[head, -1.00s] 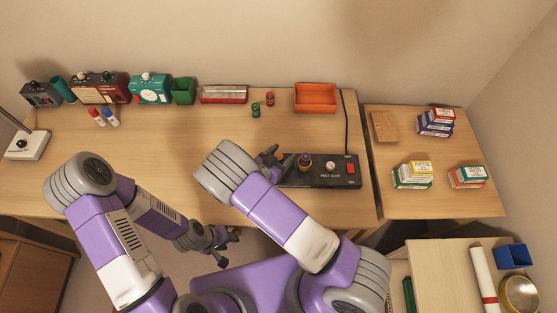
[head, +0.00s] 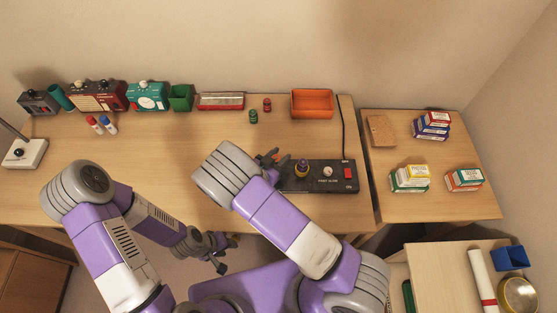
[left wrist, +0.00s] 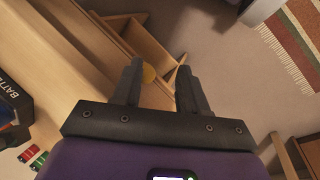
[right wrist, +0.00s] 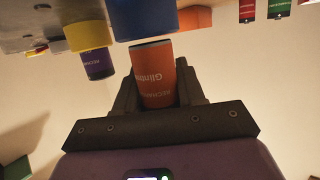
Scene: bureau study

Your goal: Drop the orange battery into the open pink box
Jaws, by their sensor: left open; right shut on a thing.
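The orange battery (right wrist: 157,78) is held between the fingers of my right gripper (right wrist: 157,92) in the right wrist view. In the head view my right gripper (head: 270,158) is over the desk at the left end of the black test device (head: 322,178); the orange battery cannot be made out there. My left gripper (head: 219,254) is open below the desk's front edge. Its spread, empty fingers (left wrist: 160,88) show in the left wrist view above an open wooden drawer (left wrist: 135,50). I cannot make out a pink box in any view.
A purple and yellow cylinder (head: 303,168) stands on the black device. Small boxes (head: 410,178) stand on the right desk. The desk's left middle is clear.

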